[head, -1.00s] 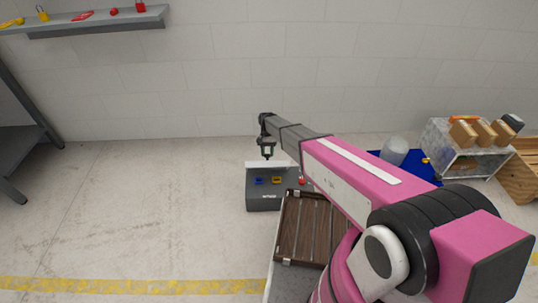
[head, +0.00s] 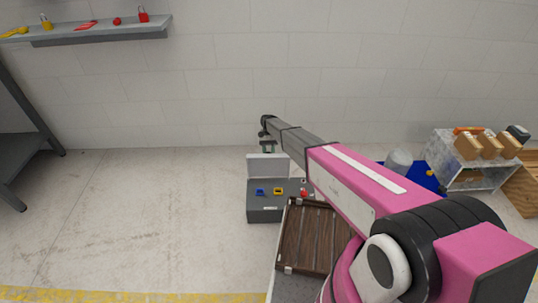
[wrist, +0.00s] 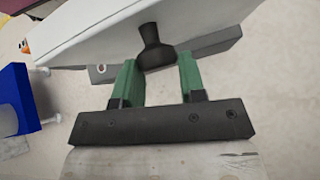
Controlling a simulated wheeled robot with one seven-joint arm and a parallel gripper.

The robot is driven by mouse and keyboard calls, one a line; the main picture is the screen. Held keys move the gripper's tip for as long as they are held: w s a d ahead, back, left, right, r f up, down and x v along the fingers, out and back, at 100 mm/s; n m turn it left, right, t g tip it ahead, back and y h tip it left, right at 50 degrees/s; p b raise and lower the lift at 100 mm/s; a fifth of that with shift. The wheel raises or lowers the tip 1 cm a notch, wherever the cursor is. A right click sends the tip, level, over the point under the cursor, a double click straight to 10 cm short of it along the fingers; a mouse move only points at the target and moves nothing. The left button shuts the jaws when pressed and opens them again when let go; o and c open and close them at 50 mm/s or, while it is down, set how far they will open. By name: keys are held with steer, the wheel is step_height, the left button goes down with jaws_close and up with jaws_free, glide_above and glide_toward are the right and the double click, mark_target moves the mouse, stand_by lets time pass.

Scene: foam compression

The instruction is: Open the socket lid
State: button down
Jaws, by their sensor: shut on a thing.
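The grey socket box (head: 268,214) stands on the floor in the middle of the head view, with a blue and a yellow socket and a red knob on top. Its pale lid (head: 268,168) stands raised at the back, its face showing. In the wrist view the lid (wrist: 100,35) fills the top, tilted, with a black knob handle (wrist: 152,40) on it. My gripper (head: 267,146) is behind the lid's upper edge. In the wrist view its green fingers (wrist: 157,66) are on either side of the knob, shut on it; the exact contact is hard to see.
A dark slatted wooden crate (head: 308,237) stands right in front of the box, under my arm. A blue mat (head: 425,178) and a marbled stand with wooden blocks (head: 455,155) are at right. A grey wall shelf (head: 95,30) is upper left. The floor left is clear.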

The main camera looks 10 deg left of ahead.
steer(key=shift+w+a+f+g, duration=0.2)
steer(key=shift+a+f+g, duration=0.15)
steer(key=shift+f, duration=0.1)
steer(key=c, duration=0.7)
jaws_free()
steer(key=shift+s, duration=0.1)
steer(key=shift+c, duration=0.2)
